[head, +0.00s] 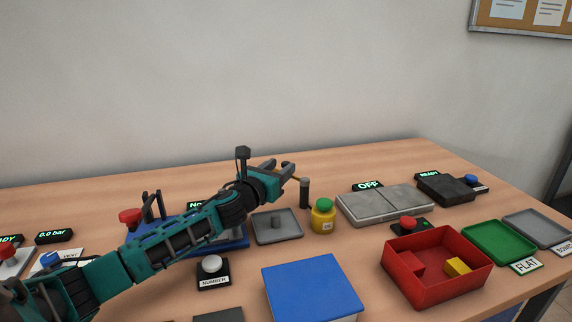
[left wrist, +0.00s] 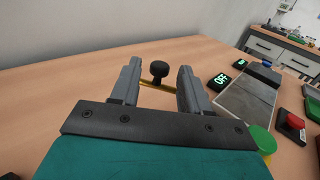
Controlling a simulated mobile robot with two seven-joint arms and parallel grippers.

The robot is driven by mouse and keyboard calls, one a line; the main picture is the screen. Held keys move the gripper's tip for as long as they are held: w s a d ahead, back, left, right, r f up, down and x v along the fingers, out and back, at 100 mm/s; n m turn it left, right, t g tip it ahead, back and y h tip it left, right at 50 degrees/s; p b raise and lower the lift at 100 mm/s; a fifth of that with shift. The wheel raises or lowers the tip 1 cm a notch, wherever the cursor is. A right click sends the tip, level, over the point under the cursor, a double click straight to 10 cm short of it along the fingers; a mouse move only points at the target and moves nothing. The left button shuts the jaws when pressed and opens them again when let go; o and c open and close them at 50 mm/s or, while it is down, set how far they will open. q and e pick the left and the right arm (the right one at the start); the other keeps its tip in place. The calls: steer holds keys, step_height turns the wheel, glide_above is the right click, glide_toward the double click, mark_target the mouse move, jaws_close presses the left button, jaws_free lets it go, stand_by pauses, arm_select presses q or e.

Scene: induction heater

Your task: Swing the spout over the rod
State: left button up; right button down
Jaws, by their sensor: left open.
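The spout is a thin brass tube (left wrist: 158,85) with a black knob (left wrist: 159,70) in the left wrist view. In the head view a little of the brass (head: 295,178) shows by the dark upright post (head: 304,193). My left gripper (head: 289,169) is open around the knob; in the left wrist view its fingers (left wrist: 158,78) stand on either side of it, with gaps. The short grey rod (head: 276,221) stands upright on a grey tray (head: 263,237), nearer than the post. My right gripper is not in view.
A yellow jar with a green lid (head: 322,216) stands right of the tray. A grey slab unit (head: 388,204) lies farther right. A red box (head: 430,290) and blue block (head: 312,285) are in front. The table behind the post is clear.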

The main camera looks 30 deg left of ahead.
mark_target(286, 162)
arm_select(q)
steer(key=shift+w+a, duration=0.1)
steer(key=shift+w, duration=1.85)
steer(key=shift+c, duration=0.4)
jaws_close()
